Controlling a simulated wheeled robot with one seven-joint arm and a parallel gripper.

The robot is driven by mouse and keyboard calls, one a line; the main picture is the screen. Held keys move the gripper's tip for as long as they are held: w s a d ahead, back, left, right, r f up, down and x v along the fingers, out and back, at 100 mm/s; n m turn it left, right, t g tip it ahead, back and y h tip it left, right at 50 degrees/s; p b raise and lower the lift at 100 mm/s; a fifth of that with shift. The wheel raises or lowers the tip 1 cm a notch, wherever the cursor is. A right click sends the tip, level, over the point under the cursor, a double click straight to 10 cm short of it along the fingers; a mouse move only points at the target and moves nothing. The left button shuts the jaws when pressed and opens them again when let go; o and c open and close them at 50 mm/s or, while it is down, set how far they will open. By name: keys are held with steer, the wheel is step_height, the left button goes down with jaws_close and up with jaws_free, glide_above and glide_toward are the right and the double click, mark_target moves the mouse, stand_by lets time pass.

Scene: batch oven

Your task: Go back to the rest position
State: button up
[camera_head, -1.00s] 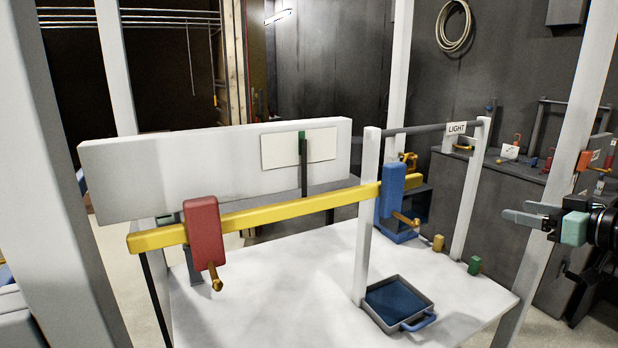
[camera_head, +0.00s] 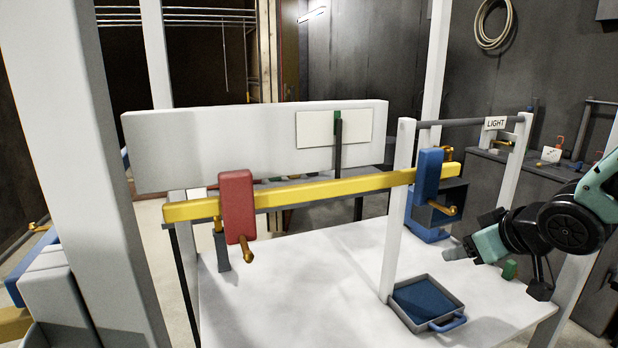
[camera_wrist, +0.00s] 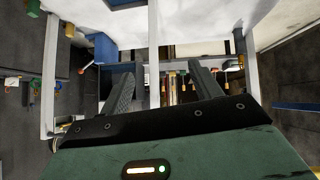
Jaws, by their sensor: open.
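My gripper (camera_head: 462,250) is at the right in the head view, over the right edge of the white table (camera_head: 330,285). It points left and holds nothing. In the wrist view my gripper (camera_wrist: 160,85) shows two dark fingers spread apart with an empty gap between them. The fingertips are small and partly hard to make out in the head view.
A yellow bar (camera_head: 330,187) with a red block (camera_head: 238,205) and a blue block (camera_head: 426,180) spans the table. A blue-lined tray (camera_head: 447,325) sits at the front right. White posts (camera_head: 397,215) stand close left of my gripper.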

steer(key=s+a+f+n+g, duration=0.1)
steer(key=s+a+f+g, duration=0.1)
steer(key=s+a, duration=0.3)
steer(key=s+a+f+n+g+h+b, duration=0.1)
steer(key=s+a+g, duration=0.3)
steer(key=s, duration=0.8)
steer(key=s+a+f+n+g+b, duration=0.1)
steer(key=s+a+f+g, duration=0.1)
steer(key=s+a, duration=0.5)
steer(key=shift+s+f+g, duration=0.35)
steer(key=shift+s+g, duration=0.25)
steer(key=shift+s, duration=0.45)
